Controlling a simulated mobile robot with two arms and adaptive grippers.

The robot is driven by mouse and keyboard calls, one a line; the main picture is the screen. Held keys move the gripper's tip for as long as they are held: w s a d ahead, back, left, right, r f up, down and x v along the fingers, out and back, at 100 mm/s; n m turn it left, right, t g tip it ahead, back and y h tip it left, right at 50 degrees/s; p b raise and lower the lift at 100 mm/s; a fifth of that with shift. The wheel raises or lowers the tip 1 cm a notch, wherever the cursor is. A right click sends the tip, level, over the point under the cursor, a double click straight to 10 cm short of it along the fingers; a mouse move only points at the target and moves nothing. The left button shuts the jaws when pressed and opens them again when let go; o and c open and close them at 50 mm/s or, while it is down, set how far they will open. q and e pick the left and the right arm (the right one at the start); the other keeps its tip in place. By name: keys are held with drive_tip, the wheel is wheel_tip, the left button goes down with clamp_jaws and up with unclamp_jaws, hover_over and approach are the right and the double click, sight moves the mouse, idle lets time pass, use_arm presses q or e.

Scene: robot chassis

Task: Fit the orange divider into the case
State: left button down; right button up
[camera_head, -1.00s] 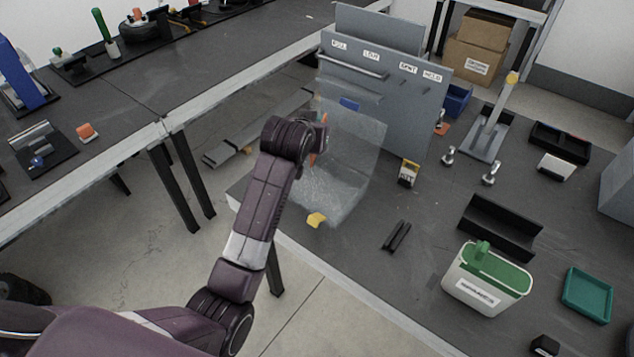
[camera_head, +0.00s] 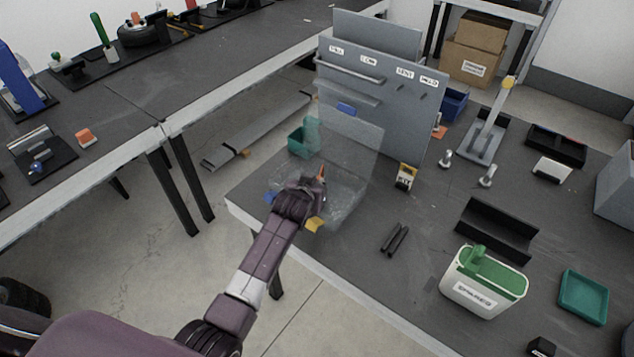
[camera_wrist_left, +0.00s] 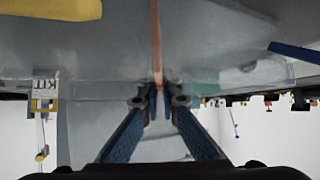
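The case (camera_head: 347,197) is clear and see-through and stands on the near left corner of the grey table, with its clear lid (camera_head: 352,145) raised at the back. The orange divider (camera_wrist_left: 156,40) is a thin upright strip in the left wrist view; only a small part of it (camera_head: 321,172) shows in the head view. My left gripper (camera_wrist_left: 158,92) has its blue fingers closed around the divider's near end. In the head view the left gripper (camera_head: 314,181) is over the case's left part; whether the divider touches the case is unclear. My right gripper is out of view.
A yellow piece (camera_head: 314,225) and a blue piece (camera_head: 268,198) are at the case's front and left. A teal bin (camera_head: 302,138) is behind it. A grey panel (camera_head: 400,110) stands behind the lid. Black bars (camera_head: 394,239) and a KIT tag (camera_head: 405,177) lie to the right.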

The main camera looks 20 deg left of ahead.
use_arm(q)
drive_tip(key=shift+f, duration=0.15)
drive_tip(key=c, duration=2.2)
unclamp_jaws()
drive_tip(key=shift+o, duration=0.2)
drive_tip(key=shift+r, duration=0.25)
drive_tip(key=v, duration=1.2)
